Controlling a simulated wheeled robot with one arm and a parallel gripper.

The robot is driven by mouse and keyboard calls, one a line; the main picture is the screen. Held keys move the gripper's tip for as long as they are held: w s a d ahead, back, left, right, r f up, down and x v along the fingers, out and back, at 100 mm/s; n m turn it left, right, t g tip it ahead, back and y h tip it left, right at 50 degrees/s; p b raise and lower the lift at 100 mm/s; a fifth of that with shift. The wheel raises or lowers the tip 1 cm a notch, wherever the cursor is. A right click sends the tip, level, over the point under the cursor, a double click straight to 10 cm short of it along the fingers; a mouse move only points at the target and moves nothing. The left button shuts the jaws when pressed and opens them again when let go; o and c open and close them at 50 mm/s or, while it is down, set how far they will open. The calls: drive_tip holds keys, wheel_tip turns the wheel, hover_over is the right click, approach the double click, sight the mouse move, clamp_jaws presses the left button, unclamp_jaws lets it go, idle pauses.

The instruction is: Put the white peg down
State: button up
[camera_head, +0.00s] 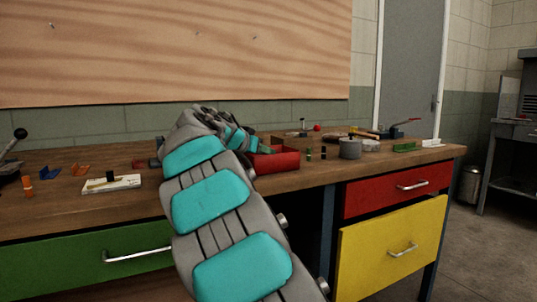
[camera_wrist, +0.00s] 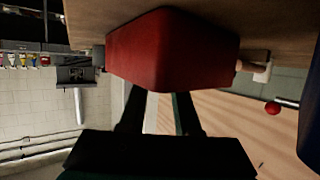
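I cannot clearly make out a white peg in either view. In the wrist view, a small pale piece (camera_wrist: 262,72) shows just right of the red bin (camera_wrist: 172,48); I cannot tell whether it is the peg. My gripper (camera_wrist: 158,98) has its two dark fingers apart, with only wall and wood showing between them. The fingertips are close to the red bin and partly hidden by it. In the head view, the red bin (camera_head: 276,161) stands on the workbench, beside my arm's far end. My fingers are hidden there.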

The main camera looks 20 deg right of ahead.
drive_tip(key=v, duration=0.8)
drive_tip(key=shift+s+a+r, duration=0.1)
drive_tip(key=shift+s+a, duration=0.1)
drive_tip(key=shift+a, duration=0.05)
drive_tip(key=shift+s, duration=0.45)
drive_tip(key=s+f+n+g+y+p, duration=0.1)
drive_tip(key=s+f+n+g+y, duration=0.4)
drive_tip(key=s+f, duration=1.35)
drive_tip(key=s+a+f+n+g+y, duration=0.1)
drive_tip(key=s+a+f+n+y, duration=0.1)
drive_tip(key=s+f, duration=0.3)
drive_tip(key=s+a+f+n+g+y, duration=0.2)
drive_tip(key=s+a+f, duration=0.3)
drive_tip(key=s, duration=0.6)
drive_tip(key=s+a+f+n+g+y+p, duration=0.1)
drive_tip(key=s+a+f+y, duration=0.1)
drive_tip(key=s+a+f, duration=0.2)
drive_tip(key=s+f, duration=0.3)
drive_tip(key=s, duration=0.2)
drive_tip(key=shift+n+g, duration=0.3)
drive_tip(key=shift+n, duration=0.1)
drive_tip(key=shift+f, duration=0.15)
